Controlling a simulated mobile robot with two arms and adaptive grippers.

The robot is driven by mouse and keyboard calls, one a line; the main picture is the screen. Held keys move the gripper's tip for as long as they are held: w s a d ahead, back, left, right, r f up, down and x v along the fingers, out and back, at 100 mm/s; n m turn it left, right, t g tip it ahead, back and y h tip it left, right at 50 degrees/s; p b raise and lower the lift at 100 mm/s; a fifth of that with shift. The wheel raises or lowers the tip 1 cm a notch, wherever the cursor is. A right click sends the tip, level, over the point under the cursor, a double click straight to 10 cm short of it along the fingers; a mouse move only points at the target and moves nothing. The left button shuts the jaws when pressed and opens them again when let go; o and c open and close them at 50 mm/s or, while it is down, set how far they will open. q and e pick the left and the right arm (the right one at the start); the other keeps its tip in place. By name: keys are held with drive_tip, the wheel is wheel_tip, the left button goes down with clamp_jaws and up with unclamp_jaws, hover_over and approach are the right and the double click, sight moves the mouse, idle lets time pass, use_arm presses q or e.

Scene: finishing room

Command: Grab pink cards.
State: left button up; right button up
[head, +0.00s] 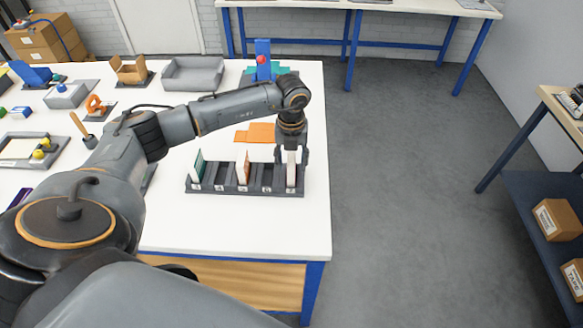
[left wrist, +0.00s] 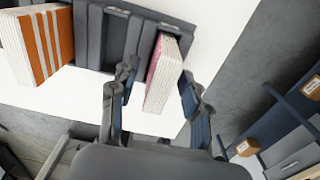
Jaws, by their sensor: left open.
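The pink cards (head: 291,172) stand upright as a stack in the rightmost slot of a dark grey card rack (head: 244,191). In the left wrist view the pink cards (left wrist: 165,72) show a pink face and white edges. My left gripper (head: 291,157) is over that slot, pointing down. In the left wrist view my left gripper (left wrist: 155,98) is open, with one finger on each side of the pink cards. I cannot tell whether the fingers touch them. My right gripper is not in view.
Orange-striped cards (head: 242,168) and green cards (head: 197,168) stand in other slots; the slots between are empty. An orange folder (head: 256,132) lies behind the rack. A grey tray (head: 193,74) stands farther back. The table's right edge is close to the rack.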

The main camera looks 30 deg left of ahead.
use_arm(q)
clamp_jaws()
drive_tip(key=shift+r, duration=0.1)
